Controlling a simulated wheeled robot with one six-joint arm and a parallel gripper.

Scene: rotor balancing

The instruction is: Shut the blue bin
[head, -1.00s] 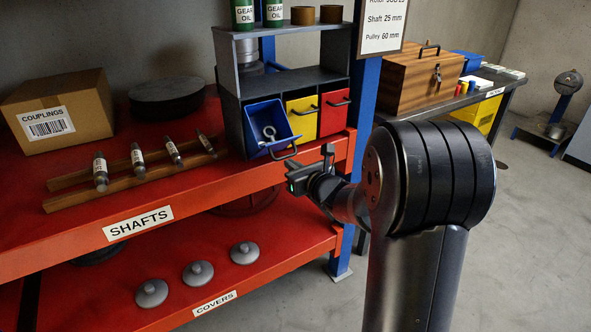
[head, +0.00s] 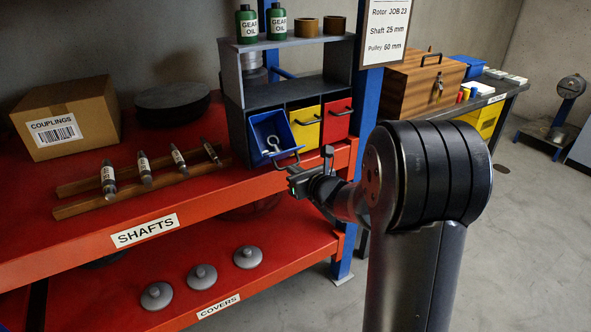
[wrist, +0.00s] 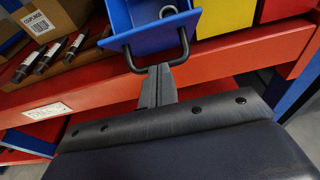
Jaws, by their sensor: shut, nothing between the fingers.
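The blue bin (head: 266,138) is the left one of three in the grey bin rack (head: 236,116). It is tilted forward, open at the top, with a metal eye bolt (head: 270,140) inside. Its dark wire handle (head: 286,158) hangs at the front. My gripper (head: 291,172) is shut and empty, just in front of and below this handle. In the wrist view the shut fingers (wrist: 158,70) reach up to the handle (wrist: 158,64) below the blue bin (wrist: 150,32). I cannot tell whether they touch it.
A yellow bin (head: 306,128) and a red bin (head: 337,120) sit closed to the right. A blue post (head: 366,100) stands right of the rack. Shafts (head: 145,168) lie on a wooden rack to the left.

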